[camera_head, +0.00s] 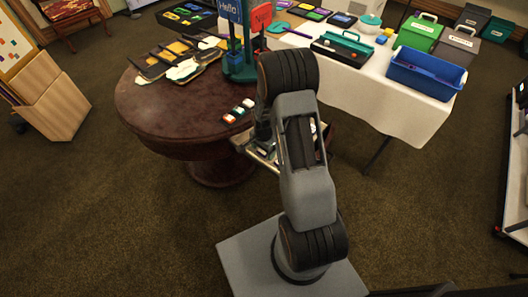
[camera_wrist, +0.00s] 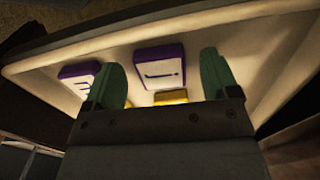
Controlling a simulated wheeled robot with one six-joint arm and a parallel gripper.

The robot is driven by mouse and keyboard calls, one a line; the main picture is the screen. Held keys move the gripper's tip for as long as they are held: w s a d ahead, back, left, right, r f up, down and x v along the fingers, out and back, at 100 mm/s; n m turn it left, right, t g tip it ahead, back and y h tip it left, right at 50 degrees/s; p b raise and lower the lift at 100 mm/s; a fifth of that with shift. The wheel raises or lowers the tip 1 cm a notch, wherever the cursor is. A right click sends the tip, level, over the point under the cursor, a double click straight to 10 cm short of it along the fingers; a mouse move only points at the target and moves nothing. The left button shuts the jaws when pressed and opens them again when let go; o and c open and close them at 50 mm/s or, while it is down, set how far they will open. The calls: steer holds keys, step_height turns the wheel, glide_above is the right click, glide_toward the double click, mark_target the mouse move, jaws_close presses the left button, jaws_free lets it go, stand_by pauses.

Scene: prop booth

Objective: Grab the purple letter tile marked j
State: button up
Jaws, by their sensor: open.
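In the wrist view, a purple-edged tile with a pale face (camera_wrist: 160,66) lies in a light shallow tray (camera_wrist: 262,45). Its dark mark looks like a j seen turned. My gripper (camera_wrist: 160,61) is open, with one teal finger on each side of this tile in the picture. The tile shows beyond and between the fingertips, and I see no contact. Another purple-edged tile (camera_wrist: 76,73) is at the left, partly hidden by the left finger. A yellow tile (camera_wrist: 170,97) shows low between the fingers. In the head view my arm hides the fingers and most of the tray (camera_head: 268,160).
The tray is beside a round brown table (camera_head: 150,112) holding small coloured blocks (camera_head: 238,111) and a sign stand (camera_head: 238,65). A white-clothed table (camera_head: 395,108) behind carries a blue bin (camera_head: 428,74) and boxes.

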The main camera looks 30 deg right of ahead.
steer(key=shift+f, duration=0.25)
steer(key=shift+c, duration=0.2)
steer(key=c, duration=1)
steer(key=shift+r, duration=0.15)
